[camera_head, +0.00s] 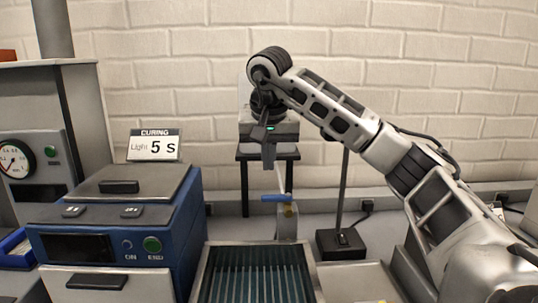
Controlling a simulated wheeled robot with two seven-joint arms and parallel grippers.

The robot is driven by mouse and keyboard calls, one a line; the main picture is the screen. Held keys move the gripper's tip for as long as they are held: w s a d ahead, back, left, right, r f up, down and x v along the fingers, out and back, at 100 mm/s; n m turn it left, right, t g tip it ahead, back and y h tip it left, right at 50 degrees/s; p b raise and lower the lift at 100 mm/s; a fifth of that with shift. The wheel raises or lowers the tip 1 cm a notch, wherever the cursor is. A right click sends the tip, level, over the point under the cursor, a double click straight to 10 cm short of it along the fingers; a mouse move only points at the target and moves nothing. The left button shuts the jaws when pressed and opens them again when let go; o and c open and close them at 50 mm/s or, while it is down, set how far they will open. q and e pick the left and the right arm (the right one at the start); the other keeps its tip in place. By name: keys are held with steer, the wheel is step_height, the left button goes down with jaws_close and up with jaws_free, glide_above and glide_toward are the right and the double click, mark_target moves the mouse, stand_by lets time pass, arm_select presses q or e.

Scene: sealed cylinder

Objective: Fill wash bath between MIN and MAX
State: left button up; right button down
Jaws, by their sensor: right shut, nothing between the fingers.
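My right gripper (268,158) points down in the middle of the view, shut and empty. It is above and a little left of a blue tap handle (284,198), with a visible gap between them. The tap sits on a metal spout or post behind an open metal bath (206,270) with a ribbed blue-green inside, at the bottom centre. I cannot make out MIN or MAX marks or a liquid level. My left gripper is not in view.
A blue curing unit (185,235) with a sign "CURING Light 5 s" (155,146) stands left of the bath. A gauge panel (15,160) is at far left. A dark stand (245,185) is behind the gripper; a black-based post (340,243) stands right of the tap.

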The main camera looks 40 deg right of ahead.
mark_target(277, 198)
arm_select(q)
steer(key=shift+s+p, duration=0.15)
steer(key=shift+p, duration=0.3)
arm_select(e)
steer(key=f, duration=0.1)
steer(key=s+a+f, duration=0.1)
steer(key=f, duration=0.2)
steer(key=shift+s+a+f, duration=0.25)
steer(key=shift+s+f, duration=0.1)
steer(key=shift+f, duration=0.05)
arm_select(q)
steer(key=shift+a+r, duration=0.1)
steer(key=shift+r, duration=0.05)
